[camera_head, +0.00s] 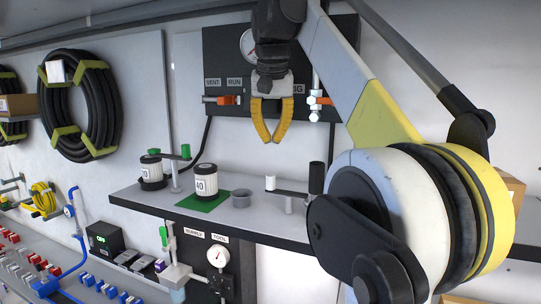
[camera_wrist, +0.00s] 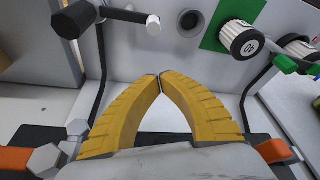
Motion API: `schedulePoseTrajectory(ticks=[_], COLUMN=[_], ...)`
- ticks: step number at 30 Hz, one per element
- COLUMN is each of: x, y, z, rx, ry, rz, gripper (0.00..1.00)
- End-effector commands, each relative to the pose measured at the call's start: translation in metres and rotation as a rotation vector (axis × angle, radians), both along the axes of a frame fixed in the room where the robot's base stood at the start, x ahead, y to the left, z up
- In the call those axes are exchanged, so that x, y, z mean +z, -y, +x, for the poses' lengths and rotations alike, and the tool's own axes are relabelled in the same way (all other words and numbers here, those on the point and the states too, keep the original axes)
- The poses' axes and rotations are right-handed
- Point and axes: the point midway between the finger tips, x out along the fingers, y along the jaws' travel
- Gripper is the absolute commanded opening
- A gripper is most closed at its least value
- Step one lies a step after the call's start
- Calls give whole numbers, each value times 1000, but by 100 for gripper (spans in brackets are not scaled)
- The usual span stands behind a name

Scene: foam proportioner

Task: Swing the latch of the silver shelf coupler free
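The coupler on the right part of the shelf has a dark lever arm (camera_head: 292,193) on a short silver post (camera_head: 289,205). A whitish silver knob (camera_head: 270,183) ends the lever on the left, and a black cylinder (camera_head: 316,178) stands at its right end. In the wrist view the silver knob (camera_wrist: 153,25) and the black end (camera_wrist: 75,20) are at the upper left. My gripper (camera_head: 271,141) has yellow fingers pointing down above the shelf, apart from the lever. In the wrist view its fingertips (camera_wrist: 160,75) meet with nothing between them.
A second coupler with green knobs (camera_head: 185,152) stands farther left on the shelf (camera_head: 270,229). A gauge panel with orange valve handles (camera_head: 228,100) is behind my gripper.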

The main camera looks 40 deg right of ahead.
Motion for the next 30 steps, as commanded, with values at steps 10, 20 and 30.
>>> schedulePoseTrajectory(ticks=[10, 20, 30], x=[-66, -86, -86], y=[13, 0, -6], z=[17, -1, -9], rx=[0, 0, 0], ry=[0, 0, 0], rz=[0, 0, 0], gripper=[0, 0, 0])
